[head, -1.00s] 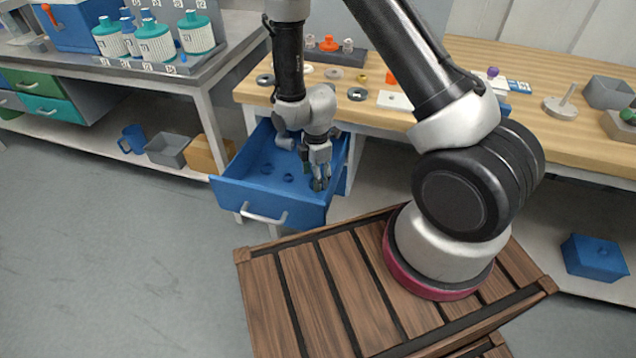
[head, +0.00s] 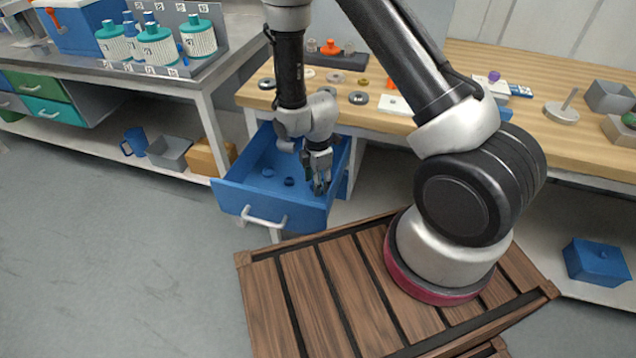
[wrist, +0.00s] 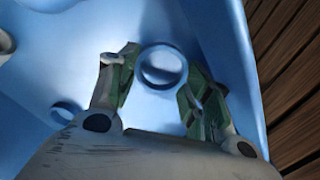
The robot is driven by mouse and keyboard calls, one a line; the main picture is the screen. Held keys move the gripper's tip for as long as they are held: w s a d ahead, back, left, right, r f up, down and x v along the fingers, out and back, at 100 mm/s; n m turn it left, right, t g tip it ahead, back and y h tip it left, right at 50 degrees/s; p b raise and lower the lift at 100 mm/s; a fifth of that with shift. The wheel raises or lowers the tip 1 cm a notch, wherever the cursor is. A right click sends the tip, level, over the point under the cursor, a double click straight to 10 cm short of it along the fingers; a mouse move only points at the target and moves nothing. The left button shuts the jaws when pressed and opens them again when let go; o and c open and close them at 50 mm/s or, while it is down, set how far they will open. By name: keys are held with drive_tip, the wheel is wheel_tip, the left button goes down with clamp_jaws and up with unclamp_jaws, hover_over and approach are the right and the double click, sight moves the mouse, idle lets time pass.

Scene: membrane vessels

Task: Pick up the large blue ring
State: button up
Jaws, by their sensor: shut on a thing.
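A blue ring (wrist: 162,67) lies between the two fingertips of my gripper (wrist: 158,82) in the wrist view, and the fingers are shut on it. It looks larger than another blue ring (wrist: 66,112) at the lower left, partly cut off by my finger. In the head view my gripper (head: 320,188) points down inside the open blue drawer (head: 262,208), near its right front corner. The held ring cannot be made out there. I cannot tell whether it still touches the drawer floor.
Two small blue pieces (head: 289,181) (head: 268,172) lie in the drawer left of my gripper. The drawer walls (wrist: 228,45) stand close on the right. The wooden worktop (head: 450,105) overhangs behind, with several rings and parts on it.

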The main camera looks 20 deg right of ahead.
wheel_tip(320, 180, up, 21)
drive_tip(key=shift+r, duration=0.15)
idle(0.5)
